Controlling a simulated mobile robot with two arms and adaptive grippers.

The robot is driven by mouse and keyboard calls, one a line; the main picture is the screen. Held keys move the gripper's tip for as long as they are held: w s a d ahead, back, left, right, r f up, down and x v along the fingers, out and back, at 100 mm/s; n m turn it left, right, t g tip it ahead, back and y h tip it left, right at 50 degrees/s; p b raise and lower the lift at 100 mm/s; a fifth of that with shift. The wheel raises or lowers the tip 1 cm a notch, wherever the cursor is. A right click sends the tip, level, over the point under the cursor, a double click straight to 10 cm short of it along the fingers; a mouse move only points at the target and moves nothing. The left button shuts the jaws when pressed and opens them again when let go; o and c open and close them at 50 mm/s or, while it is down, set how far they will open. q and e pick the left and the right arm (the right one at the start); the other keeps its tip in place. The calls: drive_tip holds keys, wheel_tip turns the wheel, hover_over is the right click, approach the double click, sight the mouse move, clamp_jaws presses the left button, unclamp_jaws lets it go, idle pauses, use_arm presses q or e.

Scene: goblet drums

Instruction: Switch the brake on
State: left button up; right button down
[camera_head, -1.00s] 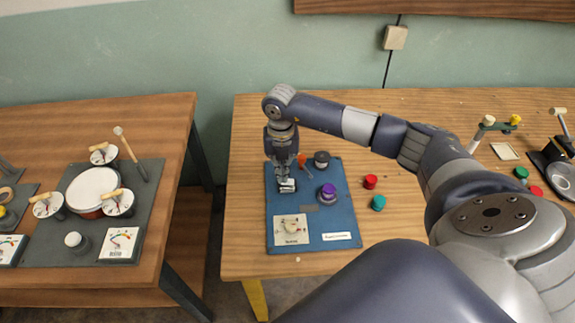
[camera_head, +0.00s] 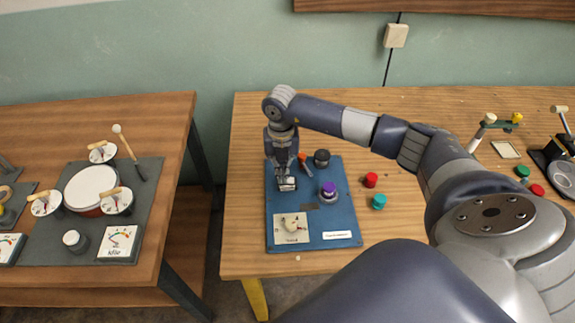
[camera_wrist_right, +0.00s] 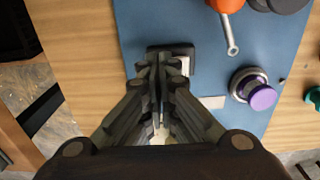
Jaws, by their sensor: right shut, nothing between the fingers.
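A blue board (camera_head: 333,212) lies on the right wooden table. Near its left edge is a small switch with a dark base and a pale top, seen best in the wrist view (camera_wrist_right: 186,62). My right gripper (camera_head: 286,177) points down over this switch; in the wrist view its shut fingertips (camera_wrist_right: 160,62) overlap the switch and hide part of it. I cannot tell whether they touch it, or which way the switch is set. No label naming the brake is readable. My left gripper is not in view.
Close to the gripper are an orange-handled lever (camera_wrist_right: 228,20), a purple knob (camera_head: 328,190) and a dark round knob (camera_head: 321,158). A white dial card (camera_head: 292,229) sits at the board's front. Red (camera_head: 370,180) and teal (camera_head: 378,202) caps lie to the right.

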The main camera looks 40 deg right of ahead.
drive_tip(key=shift+f+b, duration=0.45)
drive_tip(key=shift+f, duration=0.2)
drive_tip(key=shift+r+p, duration=2.55)
drive_tip(key=shift+r, duration=1.05)
drive_tip(key=shift+f, duration=0.1)
